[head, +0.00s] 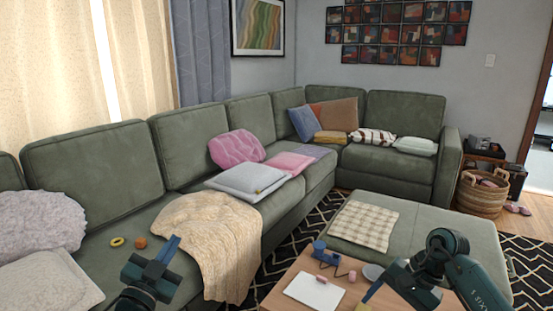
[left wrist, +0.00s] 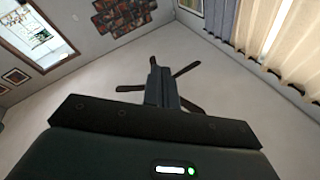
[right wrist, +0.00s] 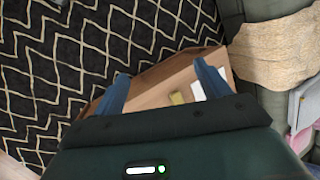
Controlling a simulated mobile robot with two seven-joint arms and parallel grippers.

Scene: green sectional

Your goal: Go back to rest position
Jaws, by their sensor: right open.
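My left gripper (head: 172,246) is raised in front of the sofa at the lower left of the head view. In the left wrist view its two fingers (left wrist: 163,88) are together, with nothing seen between them, and point up toward the ceiling. My right gripper (right wrist: 163,88) has its two blue fingers spread wide in the right wrist view, above the wooden coffee table (right wrist: 150,82), with nothing held. In the head view my right arm comes in from the lower right over the table, and its fingers are hard to make out.
The table (head: 283,288) holds a white flat item (head: 314,292), a blue item (head: 320,249) and small things. A green sofa (head: 95,175) with pillows and a beige blanket (head: 212,230) runs along the left. An ottoman (head: 440,225) stands behind the table. A basket (head: 482,195) is far right.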

